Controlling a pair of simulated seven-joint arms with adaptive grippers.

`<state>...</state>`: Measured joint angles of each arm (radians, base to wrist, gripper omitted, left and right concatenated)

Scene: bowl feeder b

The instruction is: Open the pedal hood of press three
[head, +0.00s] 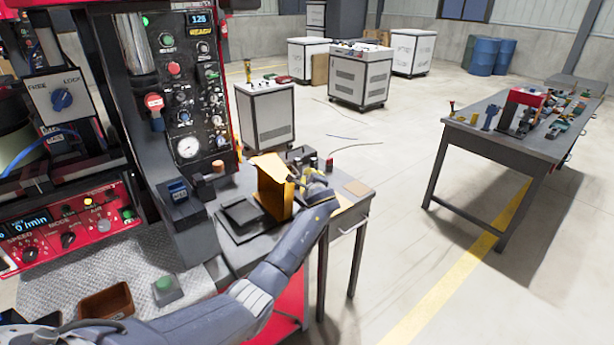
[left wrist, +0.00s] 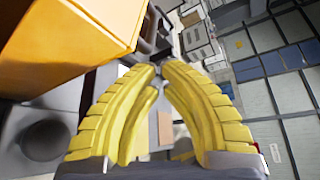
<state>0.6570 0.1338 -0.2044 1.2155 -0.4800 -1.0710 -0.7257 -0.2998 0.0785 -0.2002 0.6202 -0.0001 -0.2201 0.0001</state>
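An orange-yellow hood-like piece (head: 274,190) stands upright on the grey side table beside the red press; I take it for the pedal hood. A flat black plate (head: 241,215) lies on its left. My right gripper is not in view.
The red press's control panel (head: 188,85) rises at the left. A brown bin (head: 106,301) and a green button box (head: 165,290) sit in front of it. Small dark parts stand behind my gripper on the side table (head: 352,212).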

